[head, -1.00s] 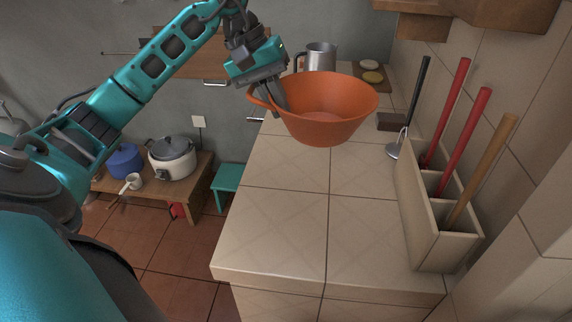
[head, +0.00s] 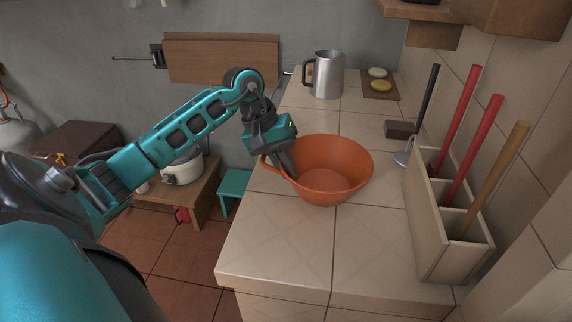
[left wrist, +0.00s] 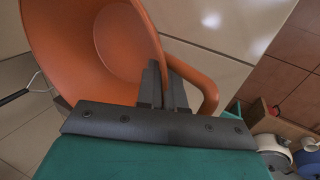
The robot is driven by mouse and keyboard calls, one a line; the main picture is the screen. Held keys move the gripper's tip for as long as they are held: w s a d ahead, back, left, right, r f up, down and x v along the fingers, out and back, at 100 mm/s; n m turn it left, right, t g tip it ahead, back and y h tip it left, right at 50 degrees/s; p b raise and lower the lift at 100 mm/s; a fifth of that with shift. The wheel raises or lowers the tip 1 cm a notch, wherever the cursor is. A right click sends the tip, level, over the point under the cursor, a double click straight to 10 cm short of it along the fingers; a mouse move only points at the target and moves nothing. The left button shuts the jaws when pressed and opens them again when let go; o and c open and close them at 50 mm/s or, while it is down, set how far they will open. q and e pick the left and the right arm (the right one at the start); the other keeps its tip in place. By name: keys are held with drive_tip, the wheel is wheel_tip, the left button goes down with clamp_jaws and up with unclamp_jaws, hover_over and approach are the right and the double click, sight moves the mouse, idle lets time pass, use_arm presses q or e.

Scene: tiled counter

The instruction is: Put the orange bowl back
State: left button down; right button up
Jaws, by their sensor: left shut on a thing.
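The orange bowl (head: 333,170) is upright at the middle of the tiled counter, low over or on the tiles; I cannot tell whether its base touches. My left gripper (head: 284,164) is shut on the bowl's left rim near its handle. In the left wrist view the fingers (left wrist: 163,88) pinch the wall of the bowl (left wrist: 95,45), with the loop handle to their right. My right gripper is not in view.
A utensil holder (head: 428,225) with long-handled tools lines the right wall. The front of the counter (head: 290,245) is clear.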

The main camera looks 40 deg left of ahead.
use_arm(q)
drive_tip(key=shift+f, duration=0.1)
drive_tip(key=c, duration=1.7)
unclamp_jaws()
drive_tip(key=shift+b, duration=0.3)
drive_tip(key=o, duration=0.4)
drive_tip(key=shift+r+p, duration=0.2)
drive_tip(key=shift+p, duration=0.15)
drive_tip(key=v, duration=1.2)
